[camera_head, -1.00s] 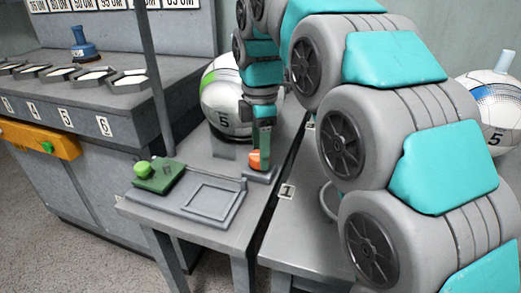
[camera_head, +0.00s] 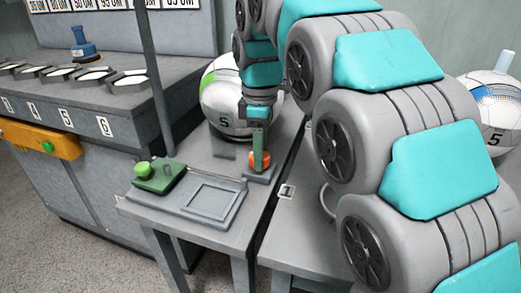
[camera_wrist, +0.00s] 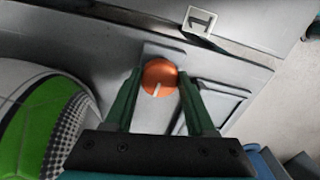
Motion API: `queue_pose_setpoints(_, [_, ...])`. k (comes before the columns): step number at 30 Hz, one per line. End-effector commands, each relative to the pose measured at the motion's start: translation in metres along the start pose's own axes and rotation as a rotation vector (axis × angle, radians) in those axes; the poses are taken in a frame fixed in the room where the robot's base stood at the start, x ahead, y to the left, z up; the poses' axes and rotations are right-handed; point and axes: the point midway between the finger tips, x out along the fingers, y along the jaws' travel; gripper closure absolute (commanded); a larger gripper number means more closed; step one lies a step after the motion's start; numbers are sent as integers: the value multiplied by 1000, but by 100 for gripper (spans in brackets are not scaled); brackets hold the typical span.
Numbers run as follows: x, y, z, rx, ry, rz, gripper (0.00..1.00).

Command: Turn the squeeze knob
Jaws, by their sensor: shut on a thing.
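The squeeze knob is a round orange knob (camera_head: 267,155) on a small grey base at the right of the low grey table. It also shows in the wrist view as an orange disc (camera_wrist: 160,70) with a pale line mark pointing toward the lower edge of the picture. My gripper (camera_head: 260,160) points down onto the knob. In the wrist view its two green fingers (camera_wrist: 161,80) stand on either side of the knob and are shut on it. One finger hides part of the knob in the head view.
A white and green ball (camera_head: 225,95) stands close behind my gripper. A green block with a light green button (camera_head: 142,168) and a square recessed plate (camera_head: 212,200) lie left of the knob. A label "1" (camera_head: 287,192) marks the neighbouring table.

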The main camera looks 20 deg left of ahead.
Motion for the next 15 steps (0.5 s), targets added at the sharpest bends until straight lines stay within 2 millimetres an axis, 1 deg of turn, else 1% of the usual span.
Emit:
queue_pose_setpoints(6, [-1, 0, 0, 196, 0, 2, 100])
queue_pose_setpoints(15, [-1, -1, 0, 400, 2, 1, 100])
